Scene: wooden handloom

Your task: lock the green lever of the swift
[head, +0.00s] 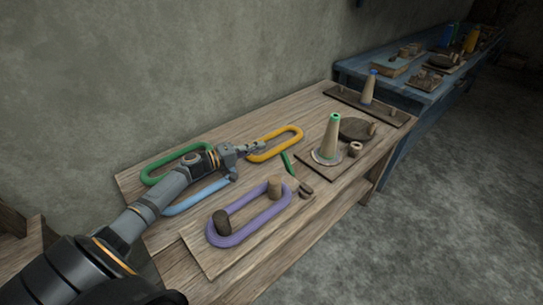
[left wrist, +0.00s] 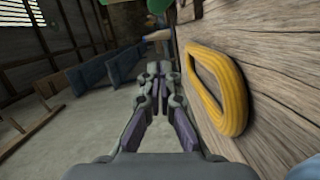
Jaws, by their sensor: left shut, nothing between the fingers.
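The green lever (head: 287,163) is a thin bar at the far right end of the swift's board (head: 205,257), slanting up and away from a small dark block. The swift carries two wooden pegs, a dark one (head: 221,222) and a lighter one (head: 275,187), with a purple skein (head: 236,238) looped around them. My left gripper (head: 262,147) is shut and empty, above the table beside the yellow skein, left of the lever and apart from it. Its closed fingers (left wrist: 160,72) show in the left wrist view, with a green part (left wrist: 158,5) at the top edge, only partly visible. My right gripper is out of view.
Green (head: 152,175), blue (head: 190,205) and yellow (head: 290,133) skeins lie along the wall side of the table. A green-tipped cone (head: 329,140) stands on a board to the right, with a blue-tipped cone (head: 369,88) beyond. A blue bench (head: 425,97) stands farther back.

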